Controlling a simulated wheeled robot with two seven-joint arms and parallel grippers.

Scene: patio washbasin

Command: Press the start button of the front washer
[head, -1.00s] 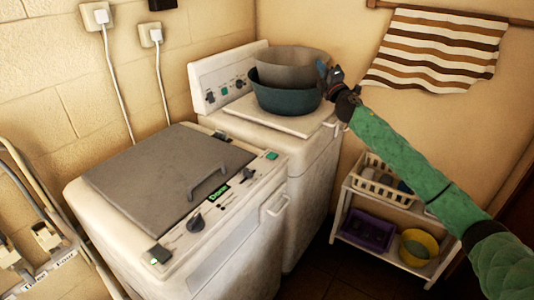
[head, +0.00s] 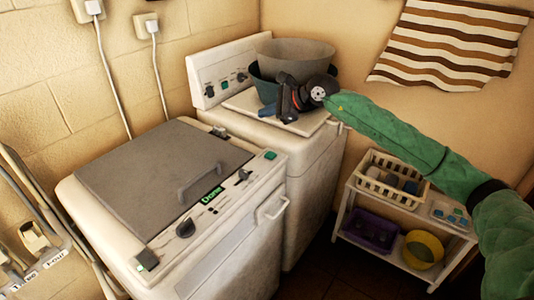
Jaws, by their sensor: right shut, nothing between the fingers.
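The front washer (head: 215,262) is a worn white machine with a grey lid (head: 150,165). Its sloped front panel holds a lit green display (head: 211,195) that seems to read "Done", a large dark knob (head: 186,228), a smaller knob (head: 243,176), a green button (head: 270,155) at the right end and a dark square button (head: 147,260) at the left end. Which one is the start button I cannot read. My right gripper (head: 268,112) is shut and empty, in front of the basins and behind and above the panel's right end. My left gripper is out of view.
A second white machine (head: 312,155) stands behind, with stacked grey (head: 295,50) and teal (head: 258,88) basins on top. A white shelf (head: 395,253) at right holds a basket (head: 388,178), a purple bin (head: 372,232) and a yellow bowl (head: 423,248). A striped towel (head: 450,45) hangs above.

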